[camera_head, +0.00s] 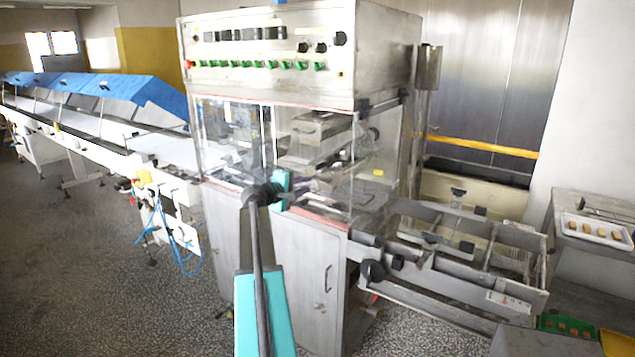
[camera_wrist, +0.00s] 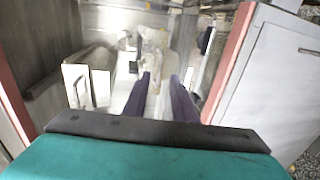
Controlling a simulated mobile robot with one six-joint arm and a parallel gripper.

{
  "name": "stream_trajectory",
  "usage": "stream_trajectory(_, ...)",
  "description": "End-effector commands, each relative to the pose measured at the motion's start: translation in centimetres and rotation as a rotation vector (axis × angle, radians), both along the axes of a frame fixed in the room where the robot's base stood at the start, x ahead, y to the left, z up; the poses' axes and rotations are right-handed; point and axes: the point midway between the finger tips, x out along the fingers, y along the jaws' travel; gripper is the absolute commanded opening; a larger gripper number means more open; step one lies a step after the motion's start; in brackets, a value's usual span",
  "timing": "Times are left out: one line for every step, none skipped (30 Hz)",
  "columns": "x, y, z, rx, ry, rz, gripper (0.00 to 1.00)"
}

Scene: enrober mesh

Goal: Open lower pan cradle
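The enrober (camera_head: 275,85) is a steel cabinet with clear panels around its middle bay and closed doors below. My gripper (camera_head: 312,186) is at this bay, pointing into it; the teal wrist covers part of the view. In the wrist view my gripper (camera_wrist: 160,90) shows two dark purple fingers standing apart, with pale metal parts visible between and beyond them. I cannot tell whether they touch those parts. A pale bracket-like part (camera_wrist: 88,87) is left of the fingers. I cannot clearly identify the lower pan cradle among the blurred, partly hidden metal parts.
A steel frame (camera_head: 455,262) juts out from the machine's right side. A long conveyor with blue covers (camera_head: 150,92) runs off to the left. A side table with a tray (camera_head: 598,232) stands at the right. The speckled floor (camera_head: 85,260) at the left is clear.

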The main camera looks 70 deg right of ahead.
Motion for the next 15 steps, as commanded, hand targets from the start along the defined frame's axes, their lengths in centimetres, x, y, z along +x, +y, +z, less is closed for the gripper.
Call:
stream_trajectory(-0.1,-0.9,0.0,0.001,0.001,-0.001,0.25)
stream_trajectory(-0.2,-1.3,-0.1,0.001,0.001,0.0,0.25)
stream_trajectory(-0.3,-1.8,-0.2,0.001,0.001,-0.001,0.25)
stream_trajectory(-0.4,-2.1,-0.3,0.001,0.001,-0.001,0.25)
stream_trajectory(-0.5,-2.5,-0.4,0.001,0.001,-0.001,0.25)
stream_trajectory(-0.7,-3.0,-0.5,0.0,0.001,-0.001,0.25)
stream_trajectory(-0.8,-3.4,-0.5,0.0,0.001,-0.001,0.25)
stream_trajectory(-0.9,-3.8,-0.6,0.0,0.002,0.0,0.25)
stream_trajectory(-1.0,-4.2,-0.7,0.001,0.002,-0.001,0.25)
stream_trajectory(-1.0,-4.6,-0.8,0.001,0.002,-0.001,0.25)
stream_trajectory(-1.1,-5.0,-0.9,0.002,0.002,-0.001,0.25)
stream_trajectory(-1.3,-5.4,-1.1,0.002,0.002,-0.001,0.25)
stream_trajectory(-1.4,-5.8,-1.2,0.001,0.001,0.0,0.25)
stream_trajectory(-1.5,-6.1,-1.2,0.001,0.001,0.0,0.25)
stream_trajectory(-1.6,-6.5,-1.3,0.0,0.001,0.0,0.25)
